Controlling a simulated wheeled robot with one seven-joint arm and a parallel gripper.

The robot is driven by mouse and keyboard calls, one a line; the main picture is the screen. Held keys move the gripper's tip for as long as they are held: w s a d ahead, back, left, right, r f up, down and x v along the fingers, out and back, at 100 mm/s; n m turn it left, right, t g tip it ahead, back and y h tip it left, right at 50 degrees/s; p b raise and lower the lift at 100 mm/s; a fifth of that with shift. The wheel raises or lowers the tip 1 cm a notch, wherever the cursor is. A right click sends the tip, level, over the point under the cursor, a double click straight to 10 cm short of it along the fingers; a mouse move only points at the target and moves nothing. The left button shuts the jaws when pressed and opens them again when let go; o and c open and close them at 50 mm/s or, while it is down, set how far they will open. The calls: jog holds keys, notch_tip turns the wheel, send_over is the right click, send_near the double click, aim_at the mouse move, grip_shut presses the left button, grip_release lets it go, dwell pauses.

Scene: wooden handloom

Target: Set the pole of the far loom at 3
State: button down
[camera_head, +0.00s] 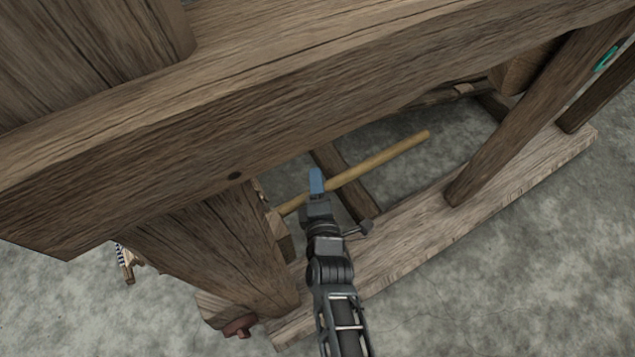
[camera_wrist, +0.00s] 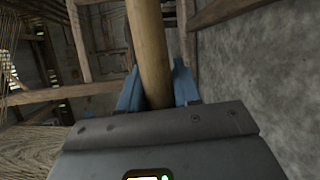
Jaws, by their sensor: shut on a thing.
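The pole (camera_head: 375,162) is a smooth, light brown rod under the big beam of the loom (camera_head: 290,95). It runs from lower left to upper right in the head view, and its left part passes behind my gripper. My gripper (camera_head: 316,182), with blue fingers, is shut on the pole. In the wrist view the pole (camera_wrist: 149,45) stands between the two blue fingers of my gripper (camera_wrist: 158,92) and runs up out of the picture. No number marks are legible in either view, so I cannot tell the pole's setting.
A thick post (camera_head: 235,240) stands left of my gripper. A slanted post (camera_head: 540,110) rises at the right from the long floor beam (camera_head: 415,235). A wooden peg (camera_head: 240,327) juts out at the bottom left. Grey floor (camera_head: 500,290) is clear at the lower right.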

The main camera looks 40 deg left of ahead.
jog(key=shift+m+g, duration=0.5)
jog(key=shift+m, duration=0.3)
jog(key=shift+s+f+b, duration=0.15)
jog(key=shift+f+b, duration=1.1)
jog(key=shift+f, duration=1.25)
jog(key=c, duration=0.9)
grip_release()
jog(key=shift+r, duration=0.1)
jog(key=p+v, duration=0.4)
jog(key=v, duration=0.3)
jog(key=shift+s+d, duration=0.25)
